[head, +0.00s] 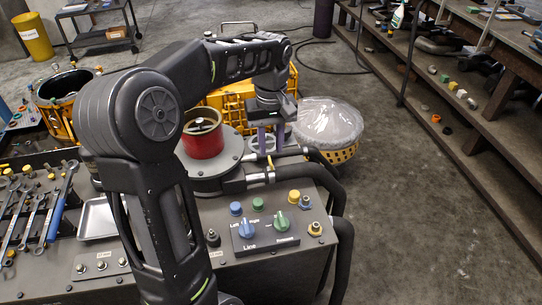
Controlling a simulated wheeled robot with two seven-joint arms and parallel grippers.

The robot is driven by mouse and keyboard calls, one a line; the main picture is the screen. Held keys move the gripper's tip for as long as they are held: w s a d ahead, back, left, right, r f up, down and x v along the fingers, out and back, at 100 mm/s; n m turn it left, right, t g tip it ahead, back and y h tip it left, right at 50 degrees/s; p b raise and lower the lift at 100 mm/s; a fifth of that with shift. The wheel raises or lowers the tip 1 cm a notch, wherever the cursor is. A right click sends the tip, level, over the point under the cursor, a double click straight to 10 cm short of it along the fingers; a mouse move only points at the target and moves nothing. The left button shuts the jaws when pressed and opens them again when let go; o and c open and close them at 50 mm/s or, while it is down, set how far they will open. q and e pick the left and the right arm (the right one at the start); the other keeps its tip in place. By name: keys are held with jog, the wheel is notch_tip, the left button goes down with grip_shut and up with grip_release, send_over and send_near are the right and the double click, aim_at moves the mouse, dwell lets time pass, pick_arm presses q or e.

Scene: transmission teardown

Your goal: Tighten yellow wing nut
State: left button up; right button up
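My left arm reaches across the middle of the head view, and its wrist bends down at the upper centre. The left gripper (271,138) points down beside the red canister (204,140), above pale ring-like fittings at the back edge of the machine. Its fingertips are small and partly hidden, so I cannot tell whether they are open or shut. No wing-shaped nut can be made out clearly. A small yellow fitting (316,229) sits at the right of the control panel, apart from the gripper. My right gripper is not in view.
The panel carries green and blue knobs (247,229) and coloured buttons. Black hoses (342,245) curve around its right side. A yellow basket with a clear liner (328,122) stands behind. Wrenches (36,215) lie at left. Shelves line the right; the floor between is open.

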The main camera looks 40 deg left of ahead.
aim_at(270, 164)
pick_arm(q)
notch_tip(270, 164, down, 5)
jog(key=shift+r, duration=0.1)
dwell(0.3)
grip_shut()
dwell(0.5)
